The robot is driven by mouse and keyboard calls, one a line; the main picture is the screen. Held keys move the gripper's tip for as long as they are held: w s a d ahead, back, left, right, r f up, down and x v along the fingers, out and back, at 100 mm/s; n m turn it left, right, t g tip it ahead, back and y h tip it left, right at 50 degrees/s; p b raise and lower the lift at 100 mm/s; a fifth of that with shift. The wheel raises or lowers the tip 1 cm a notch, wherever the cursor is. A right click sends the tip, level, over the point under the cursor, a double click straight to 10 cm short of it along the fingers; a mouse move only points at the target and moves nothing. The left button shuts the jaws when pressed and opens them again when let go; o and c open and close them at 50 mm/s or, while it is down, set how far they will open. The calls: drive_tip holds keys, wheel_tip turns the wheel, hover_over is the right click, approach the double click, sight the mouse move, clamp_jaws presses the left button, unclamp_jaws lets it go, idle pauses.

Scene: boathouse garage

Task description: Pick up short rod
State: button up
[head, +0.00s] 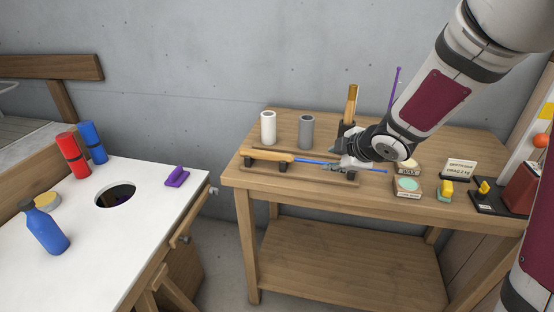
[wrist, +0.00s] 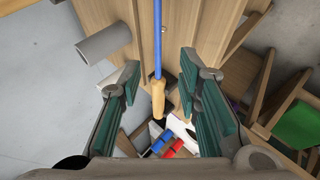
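A short rod with a tan handle (head: 268,155) and a thin blue shaft (head: 372,170) lies across low supports on a wooden workbench (head: 300,192). In the wrist view, its blue shaft (wrist: 158,42) runs down from the top to the tan handle (wrist: 158,98). My gripper (head: 335,167) is low over the shaft, right of the handle. In the wrist view my gripper (wrist: 158,88) is open, with one finger on either side of the rod and clear gaps. Whether the rod lies fully between the fingertips in depth, I cannot tell. The arm hides part of the bench.
White (head: 268,127) and grey (head: 306,131) cylinders stand behind the rod. An upright tan handle (head: 351,104) and a thin purple rod (head: 396,88) rise close to my arm. Small boxes (head: 407,188) sit at right. A white table (head: 75,245) with a hole stands left.

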sight(320, 162)
drive_tip(key=b+x, duration=0.1)
drive_tip(key=x, duration=0.7)
drive_tip(key=shift+w+f+b, duration=0.1)
drive_tip(key=shift+w+b, duration=0.15)
drive_tip(key=shift+b, duration=0.05)
clamp_jaws()
